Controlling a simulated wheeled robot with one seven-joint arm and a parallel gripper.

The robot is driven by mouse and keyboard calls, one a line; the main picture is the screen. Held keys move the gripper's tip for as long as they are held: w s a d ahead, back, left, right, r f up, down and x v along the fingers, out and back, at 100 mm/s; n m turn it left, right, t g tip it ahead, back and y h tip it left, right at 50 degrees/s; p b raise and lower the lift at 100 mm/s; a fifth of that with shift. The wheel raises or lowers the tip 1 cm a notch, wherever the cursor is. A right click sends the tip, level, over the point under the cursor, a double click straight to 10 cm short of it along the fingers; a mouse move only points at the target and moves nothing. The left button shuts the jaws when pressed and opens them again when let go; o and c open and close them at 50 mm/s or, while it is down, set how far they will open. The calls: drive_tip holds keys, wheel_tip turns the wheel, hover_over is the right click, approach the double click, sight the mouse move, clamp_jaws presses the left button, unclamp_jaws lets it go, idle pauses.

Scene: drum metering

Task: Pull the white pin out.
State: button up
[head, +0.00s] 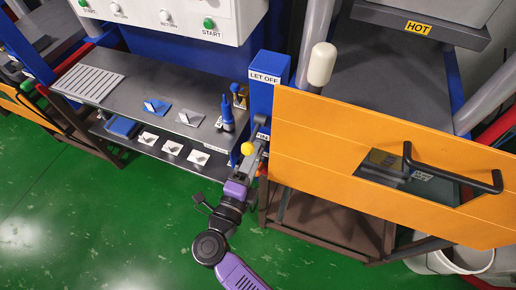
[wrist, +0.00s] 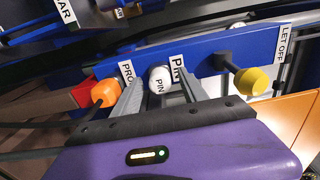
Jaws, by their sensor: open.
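The white pin (wrist: 160,76) has a round white head marked PIN and sits in a blue panel (wrist: 222,50). In the wrist view, my gripper (wrist: 161,85) is open, with one finger on each side of the white head. I cannot tell whether the fingers touch it. In the head view, my gripper (head: 257,146) reaches up to the foot of the blue LET OFF post (head: 266,90). The white pin cannot be made out there, behind my gripper.
A yellow knob (wrist: 252,81) stands out right of the pin, and an orange knob (wrist: 105,93) stands left of it. In the head view, an orange panel with a black handle (head: 452,172) is close on the right. A grey shelf (head: 145,100) with small parts lies left.

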idle(0.4)
clamp_jaws()
idle(1.3)
drive_tip(key=shift+s, duration=0.15)
drive_tip(key=shift+p+v, duration=0.75)
drive_tip(key=shift+v, duration=2.15)
drive_tip(key=shift+s+a, duration=0.1)
drive_tip(key=shift+v, duration=1.9)
